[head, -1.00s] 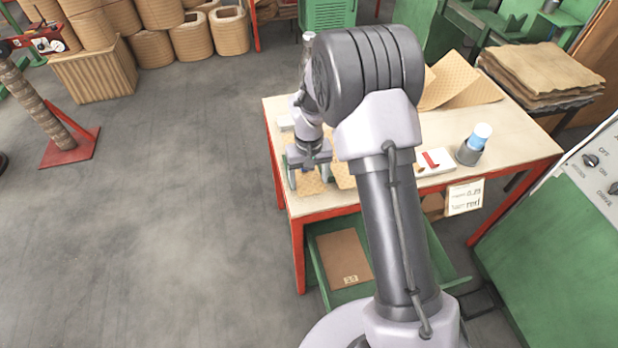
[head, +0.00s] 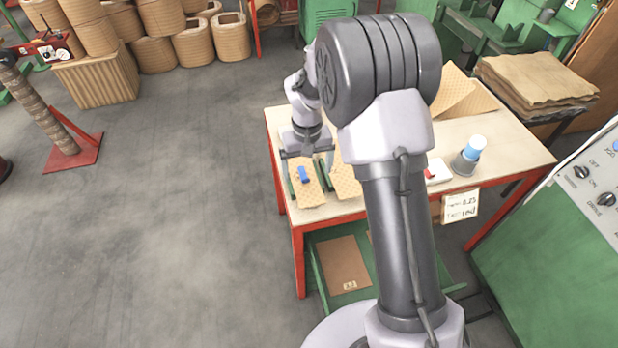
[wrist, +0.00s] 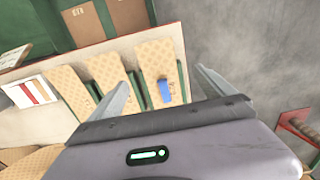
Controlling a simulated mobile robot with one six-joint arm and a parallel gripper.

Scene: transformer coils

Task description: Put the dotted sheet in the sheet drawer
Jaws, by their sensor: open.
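Several tan patterned sheets lie side by side on the table, separated by green strips. One sheet (head: 308,190) carries a blue clip (head: 303,174); in the wrist view this sheet (wrist: 155,58) lies between my fingers in the picture. A second sheet (head: 346,182) lies to its right in the head view. The patterns are too small to tell surely which is dotted. My gripper (head: 308,163) is open and empty over the table's left end. A green drawer (head: 329,289) beneath the tabletop is pulled out and holds a plain brown sheet (head: 343,262) with a label.
The table (head: 520,150) also bears a blue-and-white cup in a grey holder (head: 467,157), a white card with red marks (head: 437,170) and larger tan sheets (head: 465,95). A green control panel (head: 530,265) stands at right.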

